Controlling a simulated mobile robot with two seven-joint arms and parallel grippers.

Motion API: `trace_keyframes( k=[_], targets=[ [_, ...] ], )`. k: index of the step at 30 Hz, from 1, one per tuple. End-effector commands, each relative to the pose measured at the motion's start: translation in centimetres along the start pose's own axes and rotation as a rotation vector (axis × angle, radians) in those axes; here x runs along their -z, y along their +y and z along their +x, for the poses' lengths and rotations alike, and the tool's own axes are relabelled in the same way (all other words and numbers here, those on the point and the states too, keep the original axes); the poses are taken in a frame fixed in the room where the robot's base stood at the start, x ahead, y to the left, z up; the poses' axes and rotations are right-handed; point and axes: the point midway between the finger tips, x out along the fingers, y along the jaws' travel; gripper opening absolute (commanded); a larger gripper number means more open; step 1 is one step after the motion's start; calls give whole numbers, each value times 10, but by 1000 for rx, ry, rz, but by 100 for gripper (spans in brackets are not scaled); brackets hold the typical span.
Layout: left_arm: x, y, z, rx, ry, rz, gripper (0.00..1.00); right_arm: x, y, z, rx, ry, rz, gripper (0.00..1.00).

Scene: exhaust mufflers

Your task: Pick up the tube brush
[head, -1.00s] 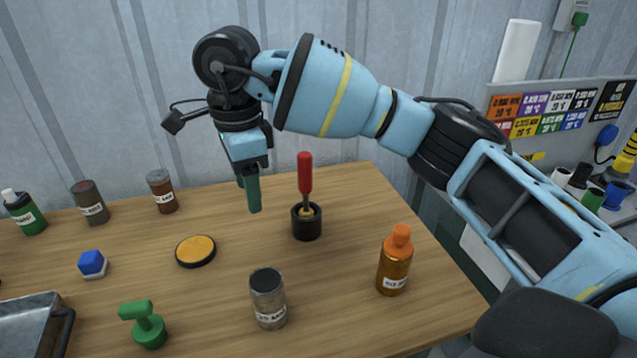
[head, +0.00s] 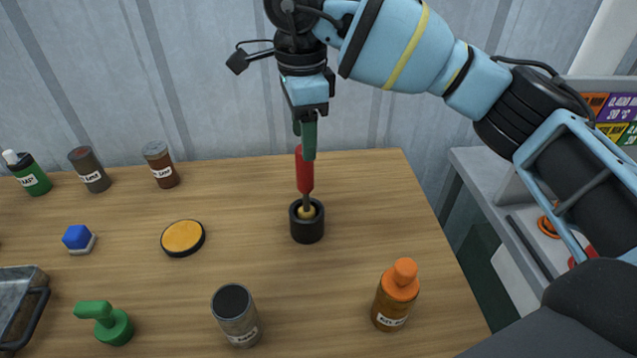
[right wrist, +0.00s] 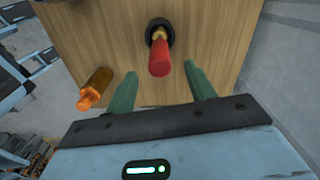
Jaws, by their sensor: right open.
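The tube brush (head: 305,172) stands upright with its red handle up and its lower end in a small black round holder (head: 307,226). In the right wrist view the red handle (right wrist: 160,60) points toward the camera. My right gripper (head: 307,150) is open, with its green fingers pointing down at the top of the handle. In the right wrist view the fingers (right wrist: 161,75) are spread either side of the handle's line, with gaps on both sides. In the head view a finger overlaps the handle's top. My left gripper is not in view.
An orange-capped brown bottle (head: 395,295) stands front right, and a grey jar (head: 237,317) front left. A yellow-topped round tin (head: 183,238) lies left of the holder. A green-handled tool (head: 107,323), blue-topped item (head: 78,239) and metal tray (head: 22,300) are further left. Table around the holder is clear.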

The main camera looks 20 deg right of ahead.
Motion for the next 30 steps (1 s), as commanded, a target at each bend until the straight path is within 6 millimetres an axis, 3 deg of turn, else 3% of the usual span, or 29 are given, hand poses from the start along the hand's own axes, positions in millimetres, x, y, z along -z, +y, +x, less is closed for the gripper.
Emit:
trace_keyframes(
  k=[11,18,25,30],
  targets=[
    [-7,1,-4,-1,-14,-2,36,0,0,2,-1,0,-1,54],
    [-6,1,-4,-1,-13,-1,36,0,0,24,-2,0,0,54],
    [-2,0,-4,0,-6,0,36,-1,1,32,-1,1,0,54],
    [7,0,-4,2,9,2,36,-3,3,55,-2,1,0,54]
  ],
)
